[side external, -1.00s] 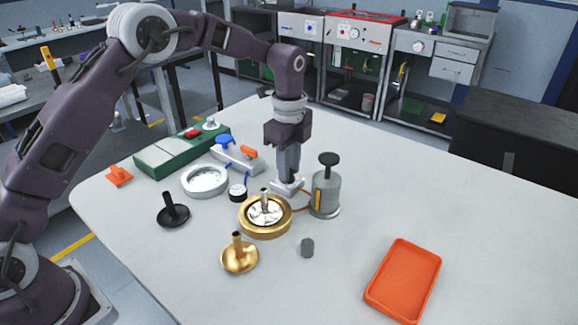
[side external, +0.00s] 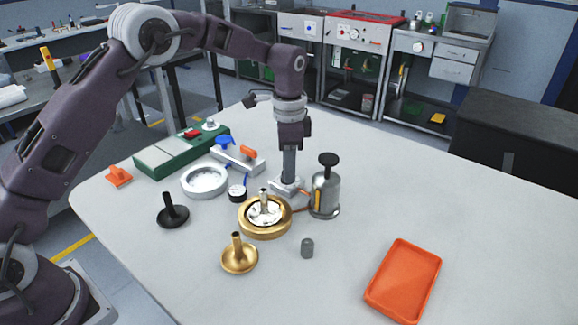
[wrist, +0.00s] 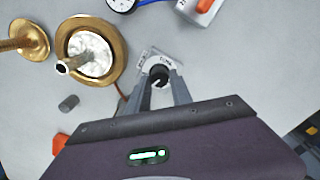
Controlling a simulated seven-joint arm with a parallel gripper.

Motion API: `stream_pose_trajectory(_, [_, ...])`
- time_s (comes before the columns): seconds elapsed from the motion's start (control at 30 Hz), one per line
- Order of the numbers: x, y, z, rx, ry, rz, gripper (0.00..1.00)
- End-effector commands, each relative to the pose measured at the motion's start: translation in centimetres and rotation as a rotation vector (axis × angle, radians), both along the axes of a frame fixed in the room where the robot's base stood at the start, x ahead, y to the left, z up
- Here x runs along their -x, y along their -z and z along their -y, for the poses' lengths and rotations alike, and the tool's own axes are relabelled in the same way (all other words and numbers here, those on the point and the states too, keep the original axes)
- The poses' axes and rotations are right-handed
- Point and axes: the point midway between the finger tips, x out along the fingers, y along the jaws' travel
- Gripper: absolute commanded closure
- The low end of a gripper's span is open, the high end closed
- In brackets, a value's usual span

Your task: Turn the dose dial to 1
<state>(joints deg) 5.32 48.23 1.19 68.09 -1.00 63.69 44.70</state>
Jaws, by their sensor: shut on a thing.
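The dose dial (wrist: 158,75) is a small black knob with a white pointer line, on a light grey base plate (wrist: 150,56) with printing too small to read surely. In the wrist view the fingers of my gripper (wrist: 159,82) sit on both sides of the knob, shut on it. In the side view my gripper (side external: 289,180) points straight down over the base plate (side external: 283,188), and the fingers hide the knob. I cannot tell which number the pointer marks.
A grey cylinder with a black top (side external: 325,188) stands close right of my gripper. A brass housing (side external: 265,217) is in front, with a brass funnel-shaped part (side external: 239,255) and a grey plug (side external: 307,248) nearer. An orange tray (side external: 403,280) lies front right.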

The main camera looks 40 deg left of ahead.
Motion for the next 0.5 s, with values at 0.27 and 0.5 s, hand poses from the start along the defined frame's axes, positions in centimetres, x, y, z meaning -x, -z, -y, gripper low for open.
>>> stream_pose_trajectory(0.27, [-0.01,-0.10,-0.09,-0.001,-0.060,0.000,1.00])
stream_pose_trajectory(0.5, [-0.01,-0.11,-0.09,-0.001,-0.068,0.001,1.00])
